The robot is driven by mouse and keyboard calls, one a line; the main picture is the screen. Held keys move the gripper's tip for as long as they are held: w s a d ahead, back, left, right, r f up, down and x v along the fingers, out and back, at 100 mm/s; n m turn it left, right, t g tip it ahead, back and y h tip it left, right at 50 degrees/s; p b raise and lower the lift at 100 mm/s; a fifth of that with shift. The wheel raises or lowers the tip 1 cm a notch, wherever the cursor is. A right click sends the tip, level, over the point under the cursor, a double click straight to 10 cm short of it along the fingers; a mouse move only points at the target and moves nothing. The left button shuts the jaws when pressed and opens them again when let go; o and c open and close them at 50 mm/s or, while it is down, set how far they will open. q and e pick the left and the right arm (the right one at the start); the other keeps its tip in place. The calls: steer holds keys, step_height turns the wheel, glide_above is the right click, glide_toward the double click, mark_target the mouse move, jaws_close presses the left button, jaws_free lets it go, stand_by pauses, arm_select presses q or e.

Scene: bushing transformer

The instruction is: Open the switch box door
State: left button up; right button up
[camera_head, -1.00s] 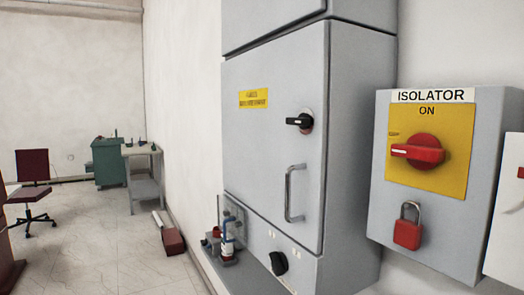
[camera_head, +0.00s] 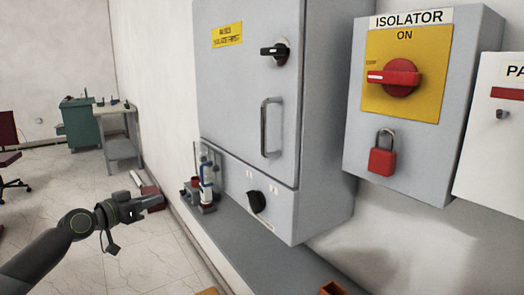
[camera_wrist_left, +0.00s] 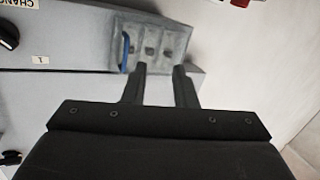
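The grey switch box door (camera_head: 245,110) is on the wall cabinet in the middle of the head view and looks shut. It has a yellow label, a black rotary knob (camera_head: 275,51) pointing left and a vertical metal handle (camera_head: 265,127). My left gripper (camera_head: 158,201) is in the lower left of the head view, left of the cabinet and apart from it. In the left wrist view, its two fingers (camera_wrist_left: 161,68) stand apart with nothing seen held between them. My right gripper is not in view.
An isolator box (camera_head: 440,120) with a red switch and red padlock (camera_head: 382,155) hangs right of the cabinet. A lower panel has a black knob (camera_head: 256,202).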

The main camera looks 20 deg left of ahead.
arm_select(q)
steer(key=s+d+r+m+h, duration=0.2)
steer(key=d+r, duration=0.2)
steer(key=r, duration=0.3)
steer(key=s+d+r+m+h, duration=0.2)
steer(key=d+r+h, duration=0.15)
steer(key=r, duration=0.25)
steer(key=m+g+h+b, duration=0.1)
steer(key=m+g+h, duration=0.3)
steer(key=m, duration=0.1)
glide_toward(263, 149)
steer(key=s+a+r, duration=0.4)
steer(key=a+r, duration=0.1)
steer(key=a, duration=0.1)
steer(key=shift+f+p+x, duration=0.2)
steer(key=shift+p+x, duration=4)
steer(key=shift+x, duration=0.2)
steer(key=shift+f+p+x, duration=0.2)
steer(key=shift+p+x, duration=4)
steer(key=shift+x, duration=0.2)
steer(key=shift+s+d+r, duration=0.1)
steer(key=shift+s, duration=0.1)
steer(key=shift+c, duration=0.2)
jaws_close()
